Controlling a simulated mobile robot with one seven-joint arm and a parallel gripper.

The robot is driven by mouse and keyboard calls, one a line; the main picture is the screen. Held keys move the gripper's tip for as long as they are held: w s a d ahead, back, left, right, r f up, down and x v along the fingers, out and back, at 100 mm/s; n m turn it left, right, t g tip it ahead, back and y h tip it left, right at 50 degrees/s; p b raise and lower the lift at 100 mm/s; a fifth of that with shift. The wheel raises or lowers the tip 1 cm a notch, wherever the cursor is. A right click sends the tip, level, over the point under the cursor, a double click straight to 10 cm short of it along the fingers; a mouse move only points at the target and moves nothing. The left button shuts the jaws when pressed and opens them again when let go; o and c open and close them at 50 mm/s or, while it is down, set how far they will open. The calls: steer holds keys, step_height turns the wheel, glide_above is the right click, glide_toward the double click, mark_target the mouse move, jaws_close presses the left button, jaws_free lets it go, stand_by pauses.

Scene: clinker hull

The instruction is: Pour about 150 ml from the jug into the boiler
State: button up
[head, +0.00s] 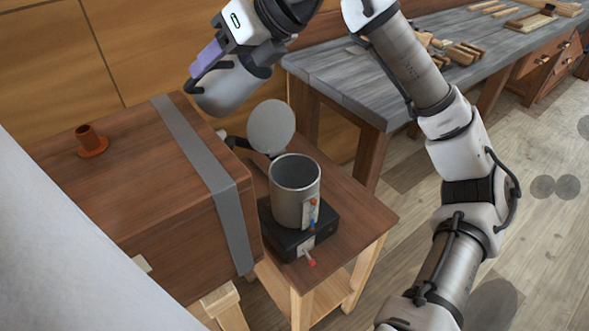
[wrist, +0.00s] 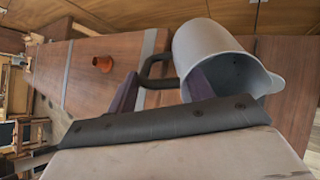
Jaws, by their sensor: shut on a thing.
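The grey jug (head: 228,90) is held in the air, up and left of the boiler, in the head view. It also shows in the wrist view (wrist: 205,50), lying tilted with its mouth toward the lower right. My gripper (head: 204,66) is shut on the jug's dark handle (wrist: 155,72), between its purple fingers. The boiler (head: 291,205) is a metal cylinder standing upright on a black base (head: 283,240). Its round lid (head: 272,128) stands open at the back. A sight gauge (head: 311,213) is on its front. I see no stream, and liquid levels are unclear.
The boiler stands on a small wooden table (head: 365,215). A large wooden box (head: 130,190) with a grey strap (head: 205,165) and a reddish-brown fitting (head: 91,142) is at left. A grey-topped workbench (head: 400,75) with tools is behind. My arm crosses the right side.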

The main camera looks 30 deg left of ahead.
steer(key=shift+r, duration=0.15)
steer(key=shift+r+p, duration=0.15)
steer(key=shift+p, duration=0.35)
steer(key=a+r+h+p, duration=0.1)
steer(key=h+p, duration=0.1)
steer(key=p, duration=0.1)
steer(key=s+a+r+t+h+p, duration=0.1)
steer(key=a+h+p, duration=0.1)
steer(key=p, duration=0.1)
steer(key=a+t+h+p, duration=0.1)
steer(key=a+h+p, duration=0.1)
steer(key=p, duration=0.2)
steer(key=shift+s+r, duration=0.25)
steer(key=shift+r, duration=0.15)
steer(key=shift+s+a+f+t+h+b, duration=0.1)
steer(key=shift+a+t+h+b, duration=0.15)
steer(key=shift+t+h+b, duration=0.1)
steer(key=shift+s+a+r, duration=0.1)
steer(key=shift+a+r, duration=0.05)
steer(key=shift+r, duration=0.1)
steer(key=shift+a+f+t+h, duration=0.35)
steer(key=shift+a+f+h, duration=0.3)
steer(key=shift+h, duration=0.5)
